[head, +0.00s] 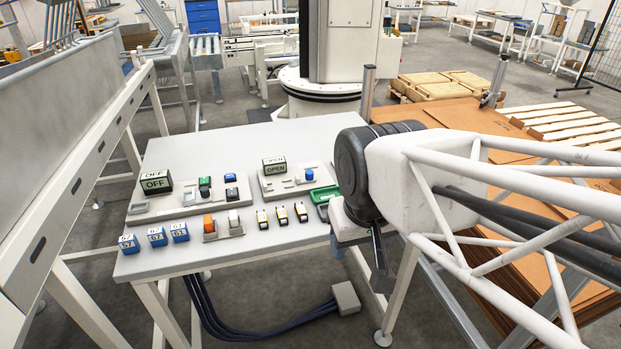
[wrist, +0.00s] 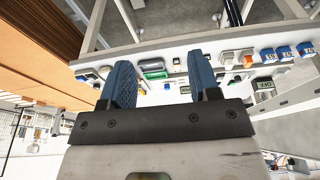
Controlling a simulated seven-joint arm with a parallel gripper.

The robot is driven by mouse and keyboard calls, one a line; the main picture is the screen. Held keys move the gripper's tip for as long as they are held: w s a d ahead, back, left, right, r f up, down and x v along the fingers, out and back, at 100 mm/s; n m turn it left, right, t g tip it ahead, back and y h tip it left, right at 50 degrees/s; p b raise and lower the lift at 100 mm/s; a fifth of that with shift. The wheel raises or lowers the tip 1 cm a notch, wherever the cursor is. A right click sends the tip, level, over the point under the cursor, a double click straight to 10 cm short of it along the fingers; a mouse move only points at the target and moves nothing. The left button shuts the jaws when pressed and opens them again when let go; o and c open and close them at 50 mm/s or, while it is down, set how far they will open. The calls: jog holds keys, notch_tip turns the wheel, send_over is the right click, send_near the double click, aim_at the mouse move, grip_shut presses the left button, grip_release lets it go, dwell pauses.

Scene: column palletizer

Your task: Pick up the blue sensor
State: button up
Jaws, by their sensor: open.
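No single part is clearly marked as the blue sensor. In the head view, three blue cubes with number labels stand at the table's front left; the middle blue cube is one (head: 157,237). A small blue part (head: 230,178) sits on the left panel, and a round blue part (head: 309,174) sits on the right panel. The blue cubes also show at the upper right of the wrist view (wrist: 284,54). My gripper (wrist: 160,75) is open, its two blue fingers apart with nothing held. In the head view it hangs off the table's right end, apart from these parts.
The white table (head: 225,145) also bears an OFF sign (head: 156,182), an OPEN sign (head: 275,167), a green tray (head: 325,193), an orange part (head: 209,224) and several small yellow-black parts (head: 282,215). A metal conveyor frame (head: 95,135) stands close at the left. Cardboard sheets (head: 450,118) lie at the right.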

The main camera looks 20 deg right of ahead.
jog(key=n+g, duration=0.3)
jog(key=n, duration=1.5)
send_over(177, 227)
jog(key=f, duration=1.2)
jog(key=shift+d+f, duration=0.35)
jog(key=shift+f, duration=0.05)
jog(key=shift+a+f, duration=0.25)
jog(key=shift+a, duration=0.1)
jog(key=shift+f, duration=1.3)
